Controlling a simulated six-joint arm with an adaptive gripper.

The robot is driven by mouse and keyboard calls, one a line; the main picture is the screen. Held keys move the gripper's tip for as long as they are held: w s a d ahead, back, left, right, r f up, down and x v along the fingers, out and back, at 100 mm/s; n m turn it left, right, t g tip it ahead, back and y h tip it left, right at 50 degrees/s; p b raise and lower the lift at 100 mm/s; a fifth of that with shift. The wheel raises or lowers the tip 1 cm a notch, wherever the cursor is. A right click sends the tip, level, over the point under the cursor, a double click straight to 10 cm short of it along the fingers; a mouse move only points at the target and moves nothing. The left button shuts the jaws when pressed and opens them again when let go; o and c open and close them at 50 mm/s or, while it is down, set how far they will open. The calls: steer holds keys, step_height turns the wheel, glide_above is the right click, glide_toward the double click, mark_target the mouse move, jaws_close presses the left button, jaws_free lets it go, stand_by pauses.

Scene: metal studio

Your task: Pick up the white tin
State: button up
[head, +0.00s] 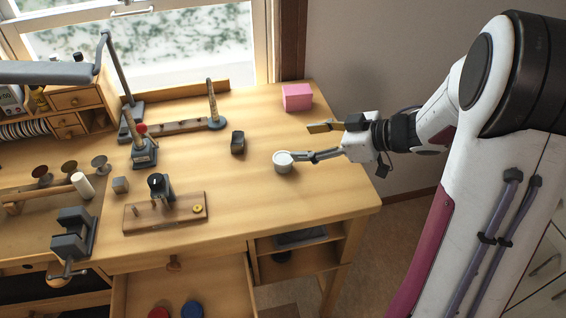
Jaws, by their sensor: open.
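The white tin (282,163) is a small round white thing on the right part of the wooden workbench, upright as far as I can see. My gripper (302,144) is over the right side of the bench, its fingers pointing left and spread apart. The nearer grey finger ends right at the tin's right side in the picture; I cannot tell whether it touches. The farther finger has a yellow-brown tip and is up and to the right of the tin. Nothing is between the fingers.
A pink block (297,97) stands behind my gripper. A small dark object (238,142) lies left of the tin. A wooden stand with a dark clamp (166,208) is at the front, and a vise (73,232) is at the left. The bench front right is clear; an open drawer (185,285) juts out below.

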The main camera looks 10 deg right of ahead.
mark_target(286, 158)
steer(key=shift+s+a+f+g+y, duration=0.2)
steer(key=shift+s+f+g+y, duration=0.2)
steer(key=shift+s, duration=0.2)
steer(key=shift+s+a+f+g+y, duration=0.2)
steer(key=shift+s+f+g+y, duration=0.1)
steer(key=shift+s+f, duration=0.25)
steer(key=shift+r, duration=0.1)
steer(key=shift+x, duration=1.25)
steer(key=shift+x, duration=2.6)
steer(key=shift+w+d+f, duration=0.1)
steer(key=shift+d+f, duration=0.05)
steer(key=shift+f, duration=0.05)
steer(key=c, duration=1.2)
